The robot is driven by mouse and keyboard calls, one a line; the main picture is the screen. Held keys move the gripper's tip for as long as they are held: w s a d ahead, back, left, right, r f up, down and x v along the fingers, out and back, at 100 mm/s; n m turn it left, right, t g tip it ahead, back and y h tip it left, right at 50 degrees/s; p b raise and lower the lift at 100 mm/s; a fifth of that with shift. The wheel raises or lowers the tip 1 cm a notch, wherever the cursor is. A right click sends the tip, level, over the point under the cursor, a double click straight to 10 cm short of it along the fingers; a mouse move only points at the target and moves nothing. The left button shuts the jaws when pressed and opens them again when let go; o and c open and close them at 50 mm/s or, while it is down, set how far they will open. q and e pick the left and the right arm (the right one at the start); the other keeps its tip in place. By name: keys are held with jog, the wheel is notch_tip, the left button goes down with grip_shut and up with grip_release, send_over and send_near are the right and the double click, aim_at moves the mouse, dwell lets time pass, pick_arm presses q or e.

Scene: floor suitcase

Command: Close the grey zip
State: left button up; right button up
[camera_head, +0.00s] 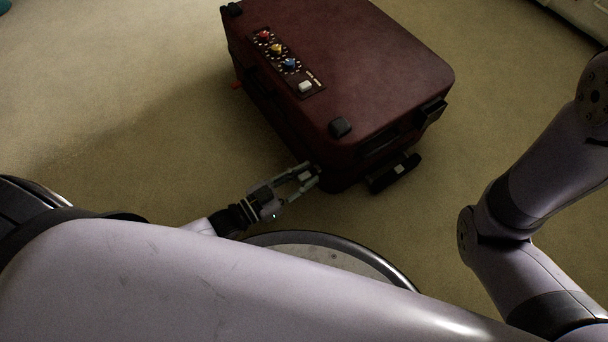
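A dark red suitcase (360,60) lies on the carpet at the upper middle of the head view. My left gripper (311,174) is low beside its near lower corner, with the fingertips at or very near the suitcase's side. The two fingers stand apart. A small greyish piece (304,176) shows between the tips; I cannot tell whether it is the grey zip or whether the fingers touch it. The rest of the zip line is hidden or too dark to make out. My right gripper is out of view; only my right arm shows at the right.
The suitcase top has a panel with red, yellow and blue knobs (277,49) and a white switch (305,86). A small red tab (236,85) sticks out on its left side. A black handle (394,172) juts out at the near end. Open carpet (130,90) lies left.

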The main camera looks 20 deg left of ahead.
pick_arm(q)
grip_shut()
dwell(0.3)
